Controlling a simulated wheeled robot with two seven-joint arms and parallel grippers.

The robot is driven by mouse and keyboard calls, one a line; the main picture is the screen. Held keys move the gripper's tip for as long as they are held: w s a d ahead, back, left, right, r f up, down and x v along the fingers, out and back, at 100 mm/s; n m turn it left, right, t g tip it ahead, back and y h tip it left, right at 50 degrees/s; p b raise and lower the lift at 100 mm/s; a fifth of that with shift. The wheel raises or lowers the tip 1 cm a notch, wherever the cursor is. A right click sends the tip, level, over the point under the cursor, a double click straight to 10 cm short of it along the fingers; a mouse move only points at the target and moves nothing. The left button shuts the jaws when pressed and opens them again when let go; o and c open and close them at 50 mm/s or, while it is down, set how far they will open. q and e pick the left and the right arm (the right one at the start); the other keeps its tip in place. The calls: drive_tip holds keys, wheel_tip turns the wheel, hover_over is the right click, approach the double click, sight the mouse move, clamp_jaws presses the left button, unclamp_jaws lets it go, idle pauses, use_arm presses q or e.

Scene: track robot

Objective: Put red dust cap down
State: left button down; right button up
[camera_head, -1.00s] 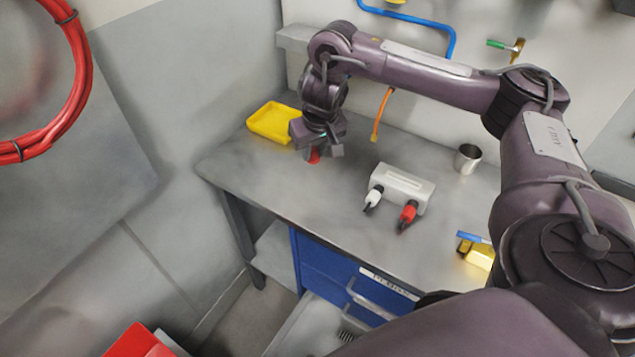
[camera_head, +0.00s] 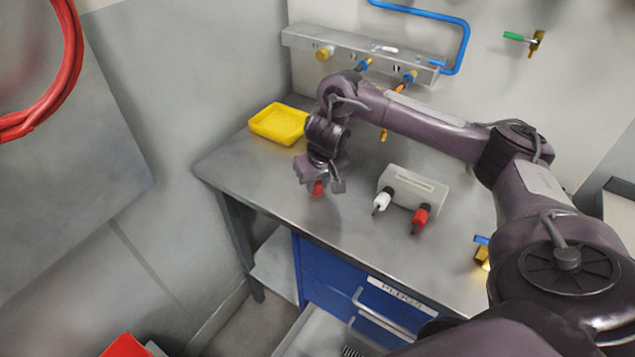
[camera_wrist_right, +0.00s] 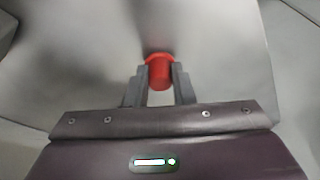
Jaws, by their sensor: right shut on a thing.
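The red dust cap (camera_wrist_right: 159,72) is between the two fingers of my right gripper (camera_wrist_right: 159,88) in the right wrist view. The fingers are shut on it. In the head view the cap (camera_head: 318,187) shows as a small red spot under the right gripper (camera_head: 320,184), low over the grey workbench (camera_head: 270,180). I cannot tell whether the cap touches the bench top. My left gripper is not in view.
A yellow tray (camera_head: 279,123) stands behind and left of the gripper. A light grey box (camera_head: 413,188) with a white connector (camera_head: 381,202) and a red connector (camera_head: 420,216) is to the right. An open drawer (camera_head: 318,335) juts out below. The bench's front left is clear.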

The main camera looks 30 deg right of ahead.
drive_tip(key=shift+f, duration=0.15)
drive_tip(key=o, duration=0.9)
drive_tip(key=shift+o, duration=0.2)
drive_tip(key=p+v, duration=0.7)
drive_tip(key=v, duration=0.5)
